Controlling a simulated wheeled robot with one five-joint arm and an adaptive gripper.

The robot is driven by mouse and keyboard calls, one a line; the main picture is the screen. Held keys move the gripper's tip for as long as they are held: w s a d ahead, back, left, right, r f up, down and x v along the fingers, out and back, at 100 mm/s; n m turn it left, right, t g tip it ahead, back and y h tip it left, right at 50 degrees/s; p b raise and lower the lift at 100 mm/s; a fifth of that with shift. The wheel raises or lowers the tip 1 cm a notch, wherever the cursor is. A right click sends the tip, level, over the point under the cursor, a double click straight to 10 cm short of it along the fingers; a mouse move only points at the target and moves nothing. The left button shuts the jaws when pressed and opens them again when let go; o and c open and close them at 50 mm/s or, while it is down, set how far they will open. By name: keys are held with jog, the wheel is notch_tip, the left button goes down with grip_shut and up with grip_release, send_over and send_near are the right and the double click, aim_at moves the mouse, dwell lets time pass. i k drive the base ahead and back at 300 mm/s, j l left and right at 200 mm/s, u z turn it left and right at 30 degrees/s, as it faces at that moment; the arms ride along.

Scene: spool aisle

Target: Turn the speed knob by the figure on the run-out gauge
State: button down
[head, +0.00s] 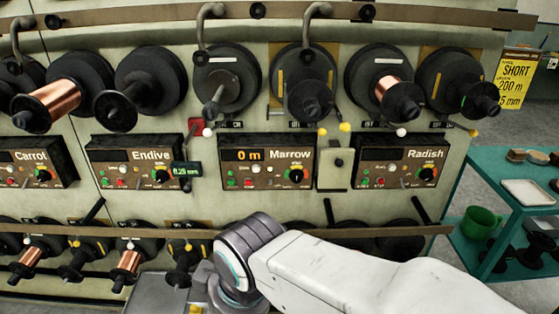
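The Marrow panel (265,176) is lit and reads "0 m" in orange. A round black knob (296,176) with coloured marks around it sits at its right end; its exact setting is too small to read. A small dark gauge (187,169) with green digits, seemingly "0.25 mm", stands between the Endive and Marrow panels. It may be the run-out gauge; no label shows. Similar knobs are on the Endive panel (137,176), the Radish panel (398,177) and the Carrot panel (30,176). My white arm crosses the lower middle, below the Marrow panel; my gripper is not visible.
A light box (334,165) with a black button or knob stands right of Marrow. A yellow sign (517,79) reads "SHORT 200 m", partly cut off. A teal cart (505,210) stands right.

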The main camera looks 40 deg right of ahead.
aim_at(296, 176)
jog(key=z, duration=1.15)
